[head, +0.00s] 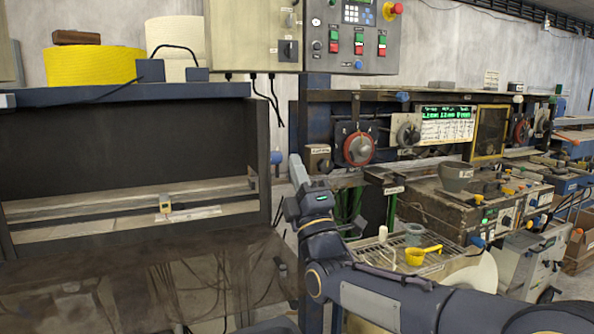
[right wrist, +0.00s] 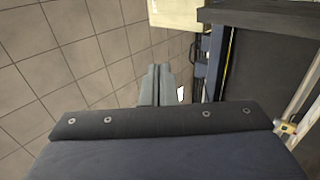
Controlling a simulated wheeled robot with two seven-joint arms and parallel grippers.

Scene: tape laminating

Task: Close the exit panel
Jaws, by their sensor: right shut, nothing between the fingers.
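A dark, glossy, see-through panel (head: 150,275), which looks like the exit panel, spreads out low in front of the machine's opening (head: 120,205) at the left of the head view. The opening is uncovered, with rails inside. My right gripper (head: 297,170) is to the right of the opening and the panel, beside the machine's right frame. It touches neither as far as I can see. Its fingers (right wrist: 155,85) lie together and empty in the right wrist view, over tiled floor. My left gripper is out of view.
A blue knob (head: 277,157) sticks out at the opening's right edge, close to my right gripper. A wire rack with a yellow scoop (head: 416,256) and a grey control box (head: 470,205) stand to the right. Yellow and white rolls (head: 93,67) sit on top.

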